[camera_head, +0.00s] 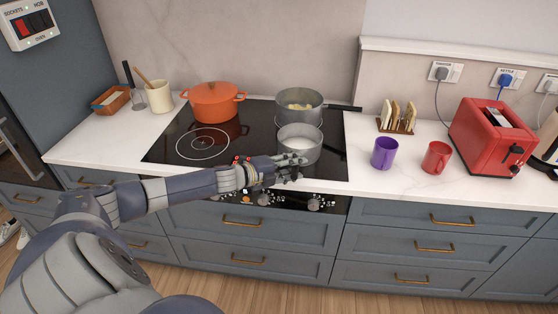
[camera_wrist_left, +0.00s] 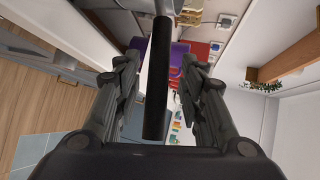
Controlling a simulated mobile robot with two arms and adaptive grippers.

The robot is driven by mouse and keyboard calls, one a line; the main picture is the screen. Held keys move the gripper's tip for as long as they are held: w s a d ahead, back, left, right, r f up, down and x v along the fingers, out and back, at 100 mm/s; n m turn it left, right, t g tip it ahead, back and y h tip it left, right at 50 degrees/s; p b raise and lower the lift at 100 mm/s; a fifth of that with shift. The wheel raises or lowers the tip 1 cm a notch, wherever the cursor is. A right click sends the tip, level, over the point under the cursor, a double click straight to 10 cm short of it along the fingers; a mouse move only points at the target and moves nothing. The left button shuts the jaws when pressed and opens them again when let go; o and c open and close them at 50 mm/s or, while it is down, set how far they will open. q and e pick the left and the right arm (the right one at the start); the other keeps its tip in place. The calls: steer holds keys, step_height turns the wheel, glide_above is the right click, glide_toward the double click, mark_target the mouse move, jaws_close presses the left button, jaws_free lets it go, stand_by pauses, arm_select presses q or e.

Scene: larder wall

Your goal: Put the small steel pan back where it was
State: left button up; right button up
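A small steel pan (camera_head: 299,151) stands at the front right of the black hob (camera_head: 170,152), in the head view. My left gripper (camera_head: 290,164) is at its front side, and covers its handle there. In the left wrist view a black handle (camera_wrist_left: 156,85) runs lengthwise between the two fingers of my left gripper (camera_wrist_left: 158,70). Gaps show on both sides of the handle, so the fingers look open around it. A larger steel pan (camera_head: 300,105) with pale food and a long black handle stands behind the small one. My right gripper is not in view.
An orange pot (camera_head: 213,103) stands at the back left of the hob. A purple mug (camera_head: 384,153), a red mug (camera_head: 436,158), a toast rack (camera_head: 397,118) and a red toaster (camera_head: 493,137) stand to the right. The front left hob ring (camera_head: 202,144) is clear.

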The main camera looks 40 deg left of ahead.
arm_select(q)
steer(key=v, duration=1.1)
steer(key=shift+s, duration=0.35)
